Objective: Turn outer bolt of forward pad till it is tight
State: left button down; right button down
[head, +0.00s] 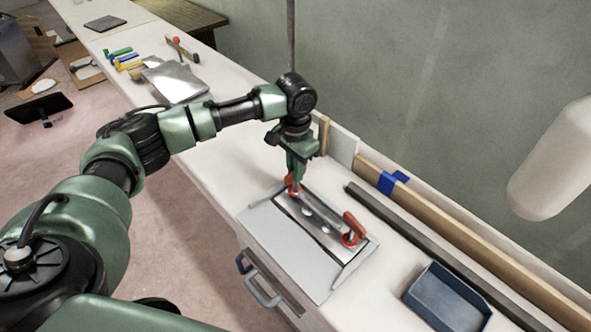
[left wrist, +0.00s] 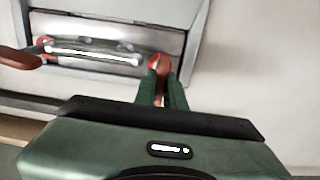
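A metal pad (head: 318,222) with a bright slotted plate sits on a light grey board (head: 275,238) on the bench. A red-handled bolt (head: 350,238) stands at its right end; in the left wrist view its red handle (left wrist: 18,60) is at the left. A second red bolt (head: 292,190) is at the pad's far left end, and its red top (left wrist: 160,65) shows between my fingers in the left wrist view. My left gripper (head: 295,182) points down and is closed around this second bolt; its fingers hide part of it. My right gripper is not in view.
A blue open bin (head: 447,296) stands at the front right. A dark bar (head: 400,235) and wooden strips (head: 450,230) lie along the wall side. Tools (head: 125,60) and a metal sheet (head: 175,82) lie farther back. A white rounded object (head: 555,160) hangs at the right.

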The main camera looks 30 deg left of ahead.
pick_arm(q)
jog(key=shift+r+m+p, duration=0.25)
jog(key=shift+m+p, duration=0.25)
jog(key=shift+p, duration=0.35)
jog(key=m+p, duration=0.3)
jog(key=p, duration=0.2)
jog(key=shift+r+m, duration=0.1)
jog(key=shift+m, duration=0.3)
jog(key=shift+w+m+p, duration=0.1)
jog(key=shift+m+p, duration=0.55)
jog(key=shift+m, duration=0.25)
jog(key=m+p, duration=0.2)
jog(key=m, duration=0.2)
jog(key=shift+w+m, duration=0.1)
jog(key=shift+m, duration=0.2)
jog(key=m+p, duration=0.1)
jog(key=m, duration=0.3)
jog(key=shift+m, duration=0.3)
jog(key=m, duration=0.2)
jog(key=shift+m+p, duration=0.3)
jog(key=shift+p, duration=0.05)
jog(key=m, duration=0.3)
jog(key=shift+w+m, duration=0.1)
jog(key=shift+m, duration=0.2)
jog(key=m, duration=0.3)
jog(key=shift+m, duration=1.8)
